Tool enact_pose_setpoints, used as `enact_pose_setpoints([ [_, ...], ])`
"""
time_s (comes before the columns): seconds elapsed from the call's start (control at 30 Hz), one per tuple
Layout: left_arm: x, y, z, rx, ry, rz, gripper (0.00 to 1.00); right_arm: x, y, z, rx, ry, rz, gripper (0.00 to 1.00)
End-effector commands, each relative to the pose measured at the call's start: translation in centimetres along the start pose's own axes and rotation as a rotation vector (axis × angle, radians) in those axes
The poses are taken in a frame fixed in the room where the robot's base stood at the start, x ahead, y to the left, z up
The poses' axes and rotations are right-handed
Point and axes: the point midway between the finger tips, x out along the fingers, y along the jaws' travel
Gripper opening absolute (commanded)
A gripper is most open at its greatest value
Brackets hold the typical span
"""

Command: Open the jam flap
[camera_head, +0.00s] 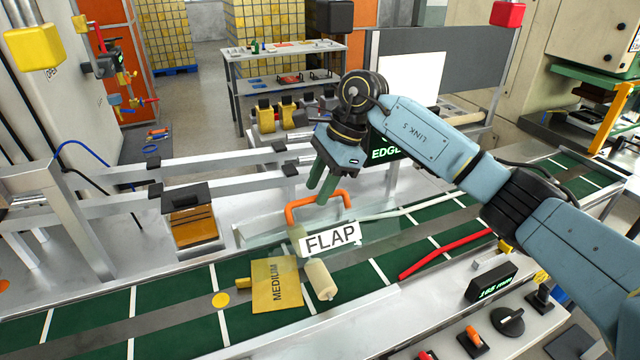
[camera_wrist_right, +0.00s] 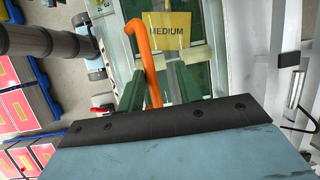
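The jam flap is a clear panel with a white FLAP label (camera_head: 330,238) over the green conveyor, and it looks closed. Its orange bar handle (camera_head: 318,204) stands up at its far side. My right gripper (camera_head: 322,188) reaches down at the handle with its green fingers. In the right wrist view the fingers (camera_wrist_right: 160,85) are apart, and the orange handle (camera_wrist_right: 146,58) runs between them, nearer the left finger. I cannot tell whether that finger touches it. My left gripper is not in view.
A yellow MEDIUM sheet (camera_head: 277,284) lies on the conveyor (camera_head: 170,302) beside a pale roller (camera_head: 320,279). A red bar (camera_head: 445,254) lies to the right of the flap. A control panel with a display (camera_head: 491,289) and knobs is at the front right.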

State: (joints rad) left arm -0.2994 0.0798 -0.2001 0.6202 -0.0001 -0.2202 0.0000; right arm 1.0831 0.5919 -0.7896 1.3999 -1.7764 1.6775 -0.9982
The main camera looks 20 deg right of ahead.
Motion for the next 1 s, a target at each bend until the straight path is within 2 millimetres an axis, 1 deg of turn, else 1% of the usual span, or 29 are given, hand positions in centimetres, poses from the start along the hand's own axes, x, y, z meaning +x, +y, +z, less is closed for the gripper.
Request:
enact_pose_setpoints([
  [0.17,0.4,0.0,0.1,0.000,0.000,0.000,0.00,-1.9,-0.1,-0.1,-0.001,0.001,-0.008,0.34],
  [0.27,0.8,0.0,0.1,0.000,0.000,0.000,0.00,-3.9,-0.1,-0.1,-0.001,0.001,-0.008,0.34],
  [0.5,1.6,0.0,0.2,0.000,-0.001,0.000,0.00,-9.4,-0.1,0.0,0.000,0.000,-0.006,0.34],
  [0.63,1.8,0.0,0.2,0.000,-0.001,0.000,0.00,-11.6,0.0,0.0,0.001,0.000,-0.004,0.34],
  [0.8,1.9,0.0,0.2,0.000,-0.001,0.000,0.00,-13.1,0.0,0.0,0.001,0.001,-0.001,0.34],
  [1.0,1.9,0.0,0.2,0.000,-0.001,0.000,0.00,-13.3,0.0,0.0,0.000,0.001,0.000,0.34],
])
